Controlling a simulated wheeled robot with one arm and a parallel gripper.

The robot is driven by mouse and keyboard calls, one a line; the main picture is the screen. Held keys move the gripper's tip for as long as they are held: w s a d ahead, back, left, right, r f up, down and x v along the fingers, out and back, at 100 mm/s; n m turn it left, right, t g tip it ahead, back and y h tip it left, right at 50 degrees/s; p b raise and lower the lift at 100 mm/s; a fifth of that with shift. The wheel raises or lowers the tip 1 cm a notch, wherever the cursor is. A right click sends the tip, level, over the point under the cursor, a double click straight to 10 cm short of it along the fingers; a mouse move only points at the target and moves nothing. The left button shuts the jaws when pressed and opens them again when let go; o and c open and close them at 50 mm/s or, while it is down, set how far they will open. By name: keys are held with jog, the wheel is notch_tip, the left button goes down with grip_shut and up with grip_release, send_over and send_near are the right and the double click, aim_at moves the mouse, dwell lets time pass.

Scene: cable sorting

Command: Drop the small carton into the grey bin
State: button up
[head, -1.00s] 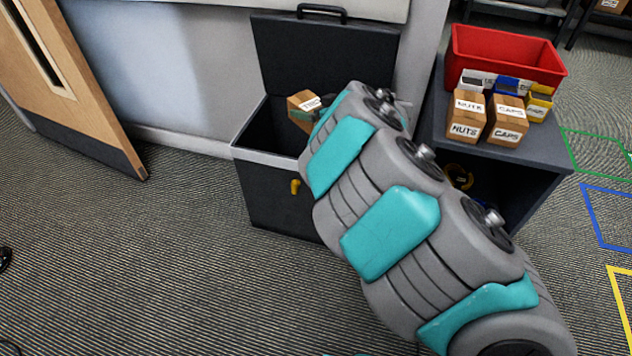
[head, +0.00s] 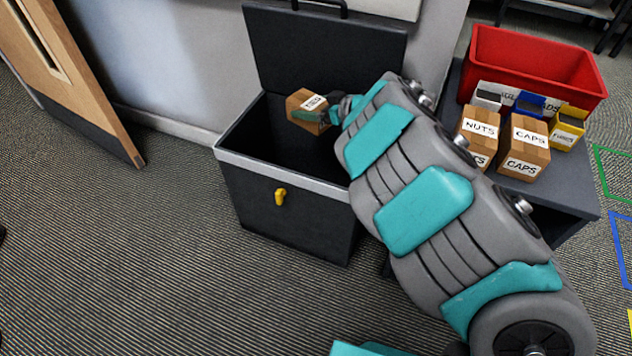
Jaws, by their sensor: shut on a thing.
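A small brown carton (head: 304,117) with a white label is held over the open mouth of the dark grey bin (head: 290,196). My gripper (head: 330,112) is shut on the carton from its right side; my arm hides part of the jaws and the bin's right side. The bin has a pale rim and a yellow latch (head: 280,197) on its front. Its lid (head: 322,55) stands open at the back. The inside is dark, and its floor cannot be made out.
A dark table (head: 557,199) at the right bears a red crate (head: 535,60), cartons labelled NUTS (head: 479,124) and CAPS (head: 526,136), and small white, blue and yellow bins. A wooden door (head: 75,75) stands at the left. The carpet in front is clear.

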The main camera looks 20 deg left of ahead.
jog(key=shift+s+f+b, duration=0.1)
jog(key=shift+f+b, duration=2.75)
jog(key=shift+f, duration=0.05)
jog(key=o, duration=1.2)
notch_tip(320, 180, up, 4)
jog(key=shift+f+p, duration=0.1)
jog(key=shift+p, duration=0.55)
jog(key=s+d, duration=0.2)
jog(key=s, duration=0.2)
jog(key=s+d+r, duration=0.1)
jog(key=s+d, duration=0.2)
jog(key=s, duration=0.2)
jog(key=s+d, duration=0.3)
jog(key=s, duration=0.1)
jog(key=shift+s+d+r, duration=0.15)
jog(key=shift+s, duration=0.2)
jog(key=shift+w, duration=0.1)
